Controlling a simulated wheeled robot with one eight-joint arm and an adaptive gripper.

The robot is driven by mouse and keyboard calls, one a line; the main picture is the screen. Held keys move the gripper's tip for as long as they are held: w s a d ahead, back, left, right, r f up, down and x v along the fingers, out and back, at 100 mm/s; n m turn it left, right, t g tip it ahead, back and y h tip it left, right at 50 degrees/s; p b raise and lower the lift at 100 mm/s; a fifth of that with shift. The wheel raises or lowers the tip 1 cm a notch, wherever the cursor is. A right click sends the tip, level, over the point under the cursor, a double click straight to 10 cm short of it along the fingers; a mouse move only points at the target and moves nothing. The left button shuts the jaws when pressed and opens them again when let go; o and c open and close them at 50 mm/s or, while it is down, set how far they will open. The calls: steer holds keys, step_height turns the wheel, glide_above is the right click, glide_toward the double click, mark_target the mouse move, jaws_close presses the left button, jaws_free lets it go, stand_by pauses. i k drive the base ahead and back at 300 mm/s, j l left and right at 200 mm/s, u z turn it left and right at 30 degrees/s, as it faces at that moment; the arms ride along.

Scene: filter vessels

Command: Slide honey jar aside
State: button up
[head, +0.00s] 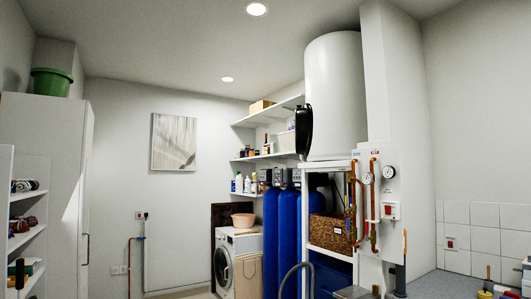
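I cannot make out a honey jar for certain in the head view. A small yellow and dark item (486,284) stands on the grey worktop (440,284) at the bottom right, cut by the frame edge; it is too small to identify. Small bottles and jars (243,184) stand on the wall shelves, also too small to tell apart. My gripper is not in view.
Blue filter vessels (288,238) stand in the middle, right of a washing machine (236,264). A white tank (334,95) is above a rack with a brown box (330,232). Copper pipes and gauges (388,172) are on a white panel. Left is a tall cabinet (45,125).

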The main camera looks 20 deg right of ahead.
mark_target(267, 147)
steer(key=i+u, duration=0.1)
steer(key=i, duration=0.35)
steer(key=i+l+u, duration=0.1)
steer(key=i, duration=0.35)
steer(key=i+l+u, duration=0.1)
steer(key=i, duration=0.35)
steer(key=i+l+u, duration=0.1)
steer(key=i+l, duration=0.2)
steer(key=i, duration=0.15)
steer(key=i+u, duration=0.25)
steer(key=i, duration=1.8)
steer(key=i+l+z, duration=0.15)
steer(key=i+z, duration=0.3)
steer(key=i, duration=0.25)
steer(key=i+z, duration=0.4)
steer(key=i, duration=0.3)
steer(key=i+j+z, duration=0.45)
steer(key=i, duration=0.2)
steer(key=l, duration=0.1)
